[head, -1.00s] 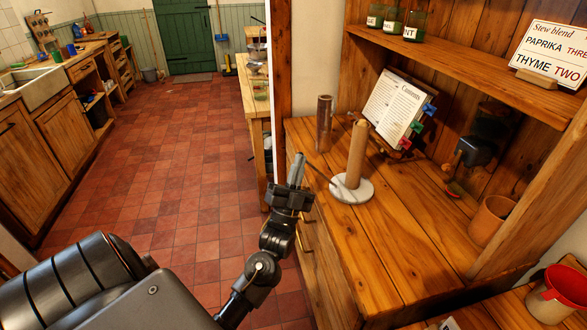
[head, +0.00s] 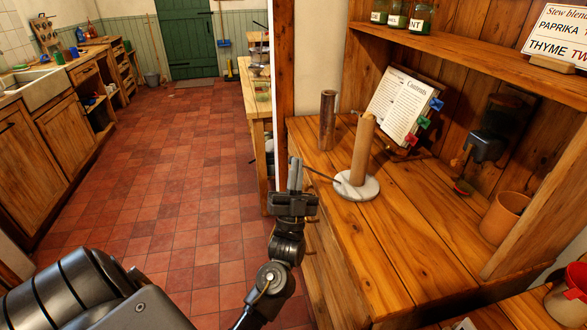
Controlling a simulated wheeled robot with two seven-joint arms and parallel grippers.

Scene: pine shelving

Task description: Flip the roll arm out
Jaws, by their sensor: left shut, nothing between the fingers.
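The roll holder is a wooden post (head: 362,150) standing upright on a round pale stone base (head: 356,188), on the wooden counter. A thin dark rod (head: 322,174), which looks like the roll arm, reaches left from the base toward the counter's left edge. My left gripper (head: 295,164) is shut and empty, pointing up just left of the counter edge. Its fingers are close to the rod's outer end; I cannot tell whether they touch. My right gripper is not in view.
A dark wooden cylinder (head: 327,120) stands behind the post, and an open book (head: 400,104) leans at the back. A terracotta pot (head: 503,217) stands at right under the shelf (head: 470,62). The front counter is clear; tiled floor lies left.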

